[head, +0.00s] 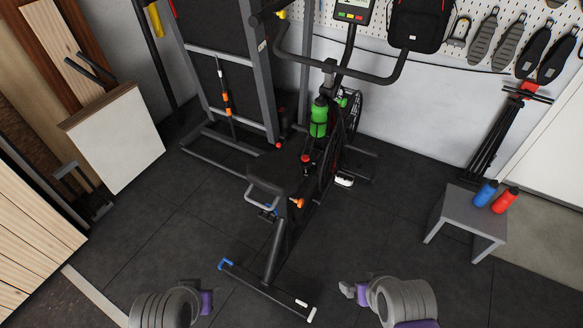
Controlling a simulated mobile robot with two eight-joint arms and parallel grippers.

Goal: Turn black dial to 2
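An exercise bike (274,222) stands on the dark floor in the middle, with a seat, handlebars and a display console (353,10) at the top edge. I cannot make out a black dial or its markings; black parts on the bike blend together. A red knob (305,158) and an orange knob (298,203) show on its frame. My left gripper (207,296) is low at the left of the bike's rear foot, apart from it. My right gripper (352,291) is low at the right of that foot, also apart. Both are small and partly hidden, so their fingers are unclear.
A green bottle (319,118) is on the bike. A grey stool (468,221) at the right holds a blue bottle (485,193) and a red bottle (505,200). A folded treadmill (232,85) stands behind. Boards lean at the left. Floor is clear beside the bike.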

